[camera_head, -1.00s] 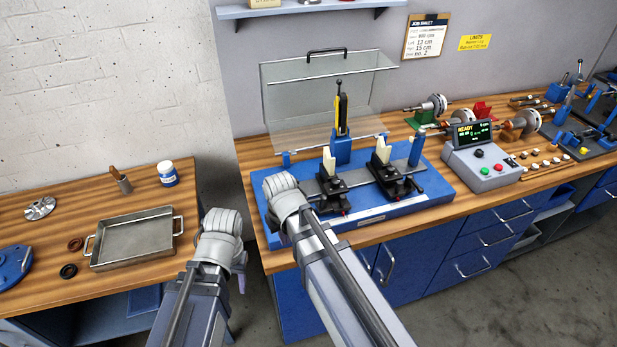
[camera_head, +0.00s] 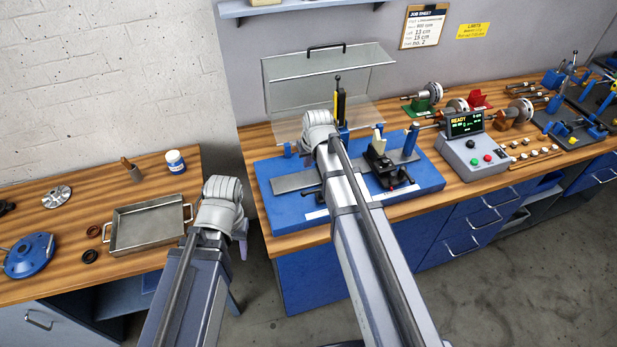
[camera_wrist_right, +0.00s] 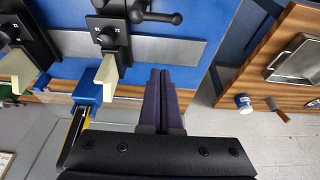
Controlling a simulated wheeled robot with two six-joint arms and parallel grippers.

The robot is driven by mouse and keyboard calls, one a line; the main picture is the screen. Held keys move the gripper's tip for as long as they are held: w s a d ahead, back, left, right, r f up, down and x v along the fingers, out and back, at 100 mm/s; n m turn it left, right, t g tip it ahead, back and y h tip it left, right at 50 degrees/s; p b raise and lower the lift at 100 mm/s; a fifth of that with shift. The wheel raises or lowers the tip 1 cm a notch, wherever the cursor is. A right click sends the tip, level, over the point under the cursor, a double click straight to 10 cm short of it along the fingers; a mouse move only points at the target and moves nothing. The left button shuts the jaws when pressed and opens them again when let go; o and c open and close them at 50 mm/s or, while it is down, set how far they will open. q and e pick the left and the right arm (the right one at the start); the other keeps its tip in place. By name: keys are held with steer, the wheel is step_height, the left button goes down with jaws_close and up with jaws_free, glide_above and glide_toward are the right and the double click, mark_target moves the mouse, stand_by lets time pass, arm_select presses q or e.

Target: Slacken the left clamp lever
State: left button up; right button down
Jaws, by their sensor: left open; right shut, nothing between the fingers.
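The left clamp (camera_wrist_right: 108,36) is a black block with a cream upright piece (camera_wrist_right: 106,76), seen in the right wrist view on a grey rail.
The blue base (camera_head: 420,193) carries the rail, a raised clear cover (camera_head: 290,95) and a blue post. A control box (camera_head: 475,155) reading READY stands right of it. A metal tray (camera_head: 150,245) lies on the left bench. A floor gap separates the benches.

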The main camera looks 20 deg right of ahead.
steer(key=b+x, duration=0.9)
steer(key=x, duration=0.1)
steer(key=shift+f+b, duration=0.15)
steer(key=shift+b, duration=0.15)
steer(key=s, duration=0.3)
steer(key=shift+s+f, duration=0.2)
steer(key=shift+s, duration=0.1)
steer(key=shift+s+d, duration=0.1)
steer(key=shift+s, duration=0.15)
steer(key=shift+w, duration=0.1)
